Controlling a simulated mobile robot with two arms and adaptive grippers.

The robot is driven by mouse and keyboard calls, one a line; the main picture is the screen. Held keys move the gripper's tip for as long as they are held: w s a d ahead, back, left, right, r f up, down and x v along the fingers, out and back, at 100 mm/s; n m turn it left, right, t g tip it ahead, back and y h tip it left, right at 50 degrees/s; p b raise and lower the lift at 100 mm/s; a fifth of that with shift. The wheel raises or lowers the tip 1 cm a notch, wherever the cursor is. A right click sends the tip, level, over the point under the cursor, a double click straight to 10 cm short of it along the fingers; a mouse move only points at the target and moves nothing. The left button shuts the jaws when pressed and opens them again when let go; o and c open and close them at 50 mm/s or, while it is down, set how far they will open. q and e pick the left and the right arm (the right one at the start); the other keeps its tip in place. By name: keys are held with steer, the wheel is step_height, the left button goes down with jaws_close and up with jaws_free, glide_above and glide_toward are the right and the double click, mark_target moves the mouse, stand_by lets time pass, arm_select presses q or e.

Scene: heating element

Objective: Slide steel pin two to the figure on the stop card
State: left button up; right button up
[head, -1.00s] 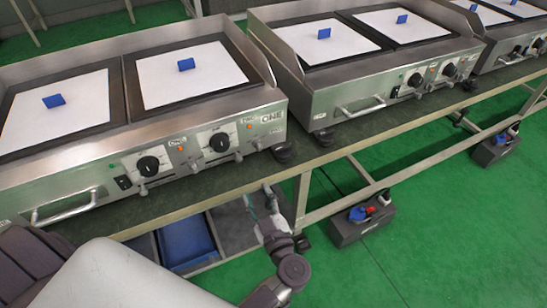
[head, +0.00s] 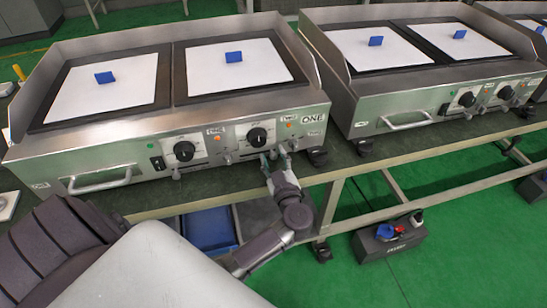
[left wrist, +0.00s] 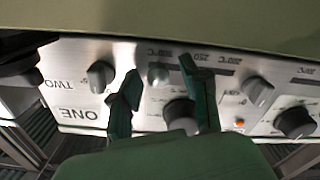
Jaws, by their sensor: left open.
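The near griddle (head: 110,150) carries small steel pins low on its front panel. In the left wrist view one steel pin (left wrist: 158,75) lies between my left gripper's fingers (left wrist: 160,85), with a gap on each side. Another steel pin (left wrist: 100,75) is outside them, nearer the printed TWO and ONE. I cannot tell which is pin two. Temperature figures are printed along the panel. In the head view my left gripper (head: 275,160) is open at the panel, below and right of the black knob (head: 257,137). No readable stop card shows. My right gripper is not in view.
The dark bench edge (head: 200,195) runs in front of the griddle. A second griddle (head: 430,105) stands to the right. White sheets with blue blocks lie on the griddles.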

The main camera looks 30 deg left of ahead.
arm_select(q)
steer(key=shift+w+a, duration=0.15)
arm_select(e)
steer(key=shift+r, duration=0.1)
arm_select(q)
jaws_close()
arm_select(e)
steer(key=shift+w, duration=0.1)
